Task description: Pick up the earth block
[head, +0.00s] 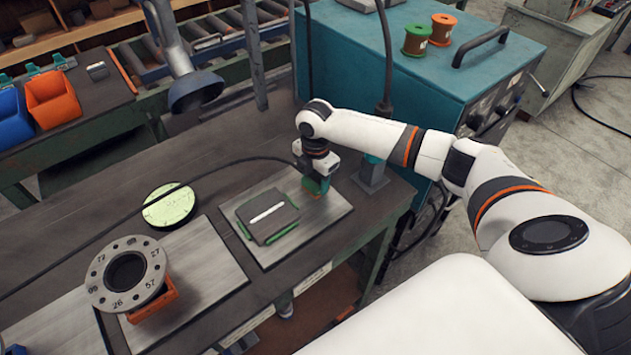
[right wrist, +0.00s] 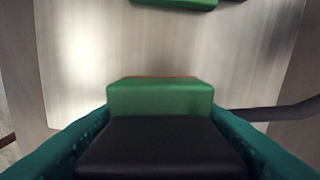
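The earth block shows in the right wrist view as a green block (right wrist: 160,97) with a black near part, directly between my teal fingers. My right gripper (head: 316,192) points down at the right part of a bare metal plate (head: 275,250). Its fingers (right wrist: 160,120) lie against both sides of the block with no visible gap. In the head view the block is mostly hidden by the gripper, with only a little green and orange showing. I cannot tell if the block touches the plate. My left gripper is not in view.
A dark block with green side bars (head: 268,217) lies on the same plate, left of the gripper. A flanged pipe (head: 126,271) stands further left, near a round green disc (head: 168,205). A black cable (head: 150,205) crosses the bench. A teal cabinet (head: 420,90) stands behind.

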